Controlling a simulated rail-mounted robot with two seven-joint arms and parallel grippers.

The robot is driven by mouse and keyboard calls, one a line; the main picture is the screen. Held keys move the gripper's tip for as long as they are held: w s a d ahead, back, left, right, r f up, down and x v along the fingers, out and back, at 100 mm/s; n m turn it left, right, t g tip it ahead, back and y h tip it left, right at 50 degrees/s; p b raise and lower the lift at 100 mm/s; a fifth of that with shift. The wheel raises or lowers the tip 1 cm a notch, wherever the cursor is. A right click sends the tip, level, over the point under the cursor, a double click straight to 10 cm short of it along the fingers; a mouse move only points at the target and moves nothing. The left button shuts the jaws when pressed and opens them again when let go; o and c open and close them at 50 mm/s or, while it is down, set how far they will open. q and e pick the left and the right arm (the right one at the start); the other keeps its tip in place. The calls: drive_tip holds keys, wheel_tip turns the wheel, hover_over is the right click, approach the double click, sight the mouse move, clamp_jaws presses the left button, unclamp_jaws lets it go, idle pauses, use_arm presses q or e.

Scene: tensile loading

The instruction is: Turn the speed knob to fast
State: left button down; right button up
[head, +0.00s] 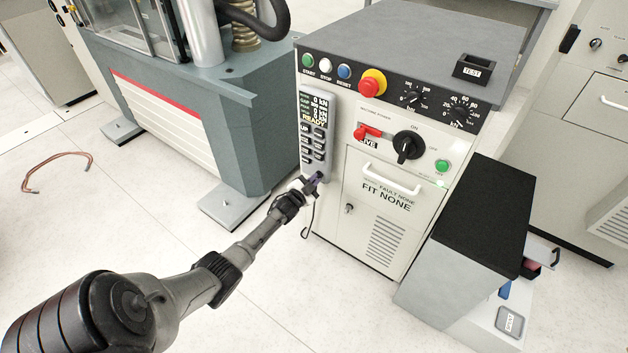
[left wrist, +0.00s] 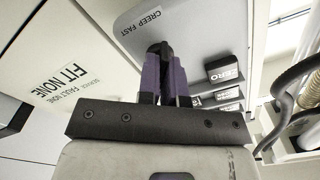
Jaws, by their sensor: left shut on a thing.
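The grey handset panel (head: 306,160) hangs on the front left of the control cabinet and carries a lit display and rows of buttons. Its lower end has a label reading CREEP FAST (left wrist: 143,24) in the left wrist view. My left gripper (head: 317,179) is at this lower end. In the left wrist view its purple fingers (left wrist: 164,66) are shut on the small black speed knob (left wrist: 160,47), which is mostly hidden between them. I cannot read clearly which mark the knob points to. My right gripper is not in view.
The control cabinet (head: 385,232) has a red emergency button (head: 372,83), a red lever (head: 367,132), a black rotary switch (head: 407,146) and a door handle (head: 391,178). The ZERO button (left wrist: 224,70) is close beside my fingers. The blue-grey machine (head: 190,120) stands left; open floor lies in front.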

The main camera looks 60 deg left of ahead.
use_arm(q)
drive_tip(key=shift+m, duration=0.7)
drive_tip(key=shift+r, duration=0.1)
drive_tip(key=c, duration=1.3)
unclamp_jaws()
drive_tip(key=shift+s, duration=0.1)
drive_tip(key=shift+p+v, duration=3.05)
drive_tip(key=shift+v, duration=3.8)
